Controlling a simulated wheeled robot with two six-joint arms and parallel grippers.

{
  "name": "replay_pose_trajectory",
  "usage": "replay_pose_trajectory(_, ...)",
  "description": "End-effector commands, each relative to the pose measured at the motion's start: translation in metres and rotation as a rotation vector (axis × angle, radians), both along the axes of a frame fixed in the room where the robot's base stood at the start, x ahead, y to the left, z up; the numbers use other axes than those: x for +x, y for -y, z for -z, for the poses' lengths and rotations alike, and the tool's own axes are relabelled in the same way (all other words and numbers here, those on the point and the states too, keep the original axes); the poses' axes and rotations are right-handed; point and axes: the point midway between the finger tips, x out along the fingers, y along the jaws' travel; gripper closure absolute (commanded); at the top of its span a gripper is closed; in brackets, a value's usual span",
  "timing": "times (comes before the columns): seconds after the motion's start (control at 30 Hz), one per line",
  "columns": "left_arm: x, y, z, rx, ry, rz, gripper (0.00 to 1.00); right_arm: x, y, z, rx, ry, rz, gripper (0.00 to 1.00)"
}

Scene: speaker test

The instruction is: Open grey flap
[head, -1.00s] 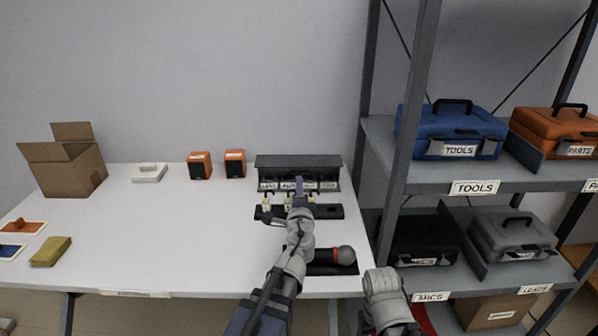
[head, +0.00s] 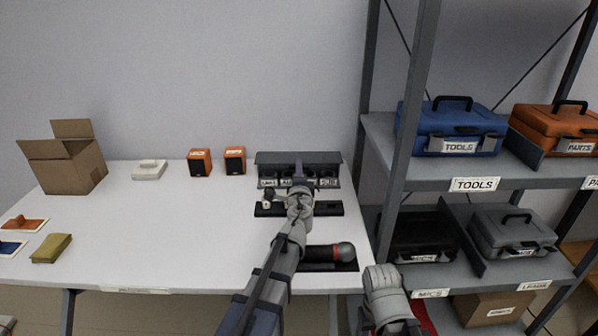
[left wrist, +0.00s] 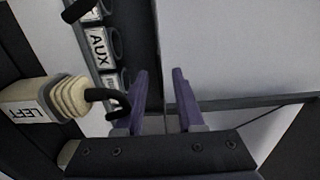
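The grey flap (head: 272,158) runs along the top of a dark box with a row of labelled sockets (head: 328,183) at the back right of the table. The sockets show below it. My left gripper (head: 299,164) is in front of the box's middle and hides part of it. In the left wrist view my left gripper (left wrist: 163,80) has its purple fingers apart. A dark grey panel (left wrist: 138,35), apparently the flap, reaches down to the fingers, its edge near the gap; I cannot tell if they touch. My right gripper's fingers do not show.
A black strip (head: 332,209) with cable plugs lies in front of the box; a plug labelled LEFT (left wrist: 35,103) is close beside my left gripper. A microphone (head: 345,250) lies nearer. Two orange speakers (head: 200,163) stand left. A shelf post (head: 408,110) rises on the right.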

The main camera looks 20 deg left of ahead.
Motion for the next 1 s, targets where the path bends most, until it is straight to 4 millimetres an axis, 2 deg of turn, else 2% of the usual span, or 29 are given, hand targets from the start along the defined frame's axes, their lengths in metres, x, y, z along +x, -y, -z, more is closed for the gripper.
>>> replay_pose_trajectory(0.03,-0.0001,0.0,0.0,0.0,0.0,0.0,0.68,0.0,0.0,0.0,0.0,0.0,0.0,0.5)
replay_pose_trajectory(0.3,-0.0002,0.0001,0.0,0.0,0.0,0.0,0.98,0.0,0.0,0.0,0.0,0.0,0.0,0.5)
replay_pose_trajectory(0.33,-0.0002,0.0001,0.0,0.0,0.0,0.0,1.0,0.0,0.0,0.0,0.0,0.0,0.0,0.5)
replay_pose_trajectory(1.0,-0.0003,0.0002,0.0001,0.0,0.0,0.0,1.0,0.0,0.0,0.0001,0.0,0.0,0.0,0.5)
